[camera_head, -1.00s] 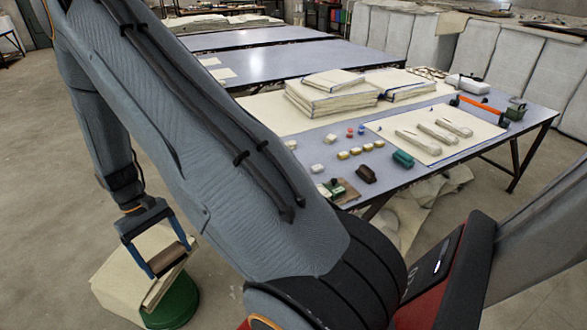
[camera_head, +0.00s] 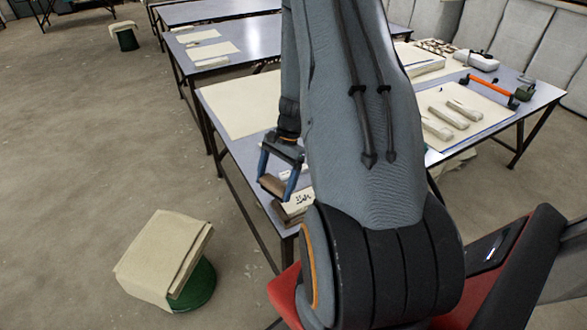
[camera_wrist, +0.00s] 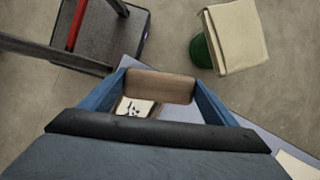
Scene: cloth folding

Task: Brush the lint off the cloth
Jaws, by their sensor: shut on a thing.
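My gripper (camera_head: 275,180) is shut on a brown wooden brush (camera_head: 272,185) and holds it by the near left edge of the close table. In the wrist view the brush (camera_wrist: 160,86) spans the gap between the blue fingers; its bristles are not visible. The beige cloth (camera_head: 160,255) lies folded over a round green stool (camera_head: 196,285) on the floor, left of and apart from my gripper. The cloth (camera_wrist: 237,35) is at the upper right in the wrist view. No lint can be made out on it at this size.
A pale block with dark marks (camera_head: 296,203) is at the corner of the close table (camera_head: 242,150), near the brush. Wrapped bars (camera_head: 448,115) and an orange-handled tool (camera_head: 488,86) lie farther right. My arm hides the table's middle.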

